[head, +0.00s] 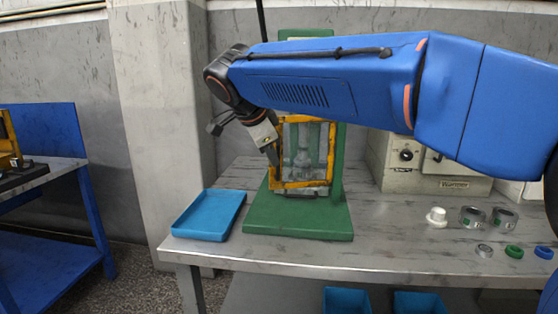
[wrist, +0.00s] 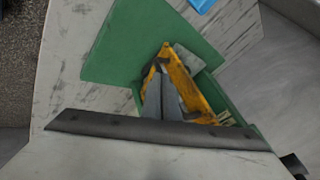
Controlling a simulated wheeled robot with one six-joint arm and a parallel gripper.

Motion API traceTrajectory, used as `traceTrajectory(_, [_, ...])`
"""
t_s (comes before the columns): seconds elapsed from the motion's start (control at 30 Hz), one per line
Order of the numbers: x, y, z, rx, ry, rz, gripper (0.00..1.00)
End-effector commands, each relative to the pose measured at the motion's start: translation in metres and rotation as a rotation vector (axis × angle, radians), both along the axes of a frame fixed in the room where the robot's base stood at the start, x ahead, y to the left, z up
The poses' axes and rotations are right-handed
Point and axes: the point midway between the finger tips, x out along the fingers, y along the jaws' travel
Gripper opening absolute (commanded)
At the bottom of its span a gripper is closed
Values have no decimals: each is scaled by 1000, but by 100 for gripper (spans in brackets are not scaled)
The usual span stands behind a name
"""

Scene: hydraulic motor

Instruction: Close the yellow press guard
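The yellow press guard (head: 306,185) is a yellow frame with a clear pane. It stands on the green press base (head: 298,221), in front of the press's green column, in the head view. In the wrist view the guard (wrist: 190,88) shows as a slanting yellow bar above the green base (wrist: 125,55). My gripper (head: 273,162) points down at the guard's left side. In the wrist view its grey fingers (wrist: 162,80) lie close together beside the yellow bar, with nothing clear between them. I cannot tell whether they touch the guard. How far the guard stands open is unclear.
A blue tray (head: 209,214) lies left of the press on the grey bench (head: 340,250). Several rings and a white part (head: 436,217) lie at the right. A pale control box (head: 440,180) stands behind them. My arm crosses above the bench's right side.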

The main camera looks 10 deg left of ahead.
Motion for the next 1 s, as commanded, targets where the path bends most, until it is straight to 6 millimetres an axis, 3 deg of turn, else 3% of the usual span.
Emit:
traceTrajectory(0.4, [44, 22, 0, -4, -1, -201, 0])
traceTrajectory(1.0, [64, 32, 1, 1, -6, -192, 0])
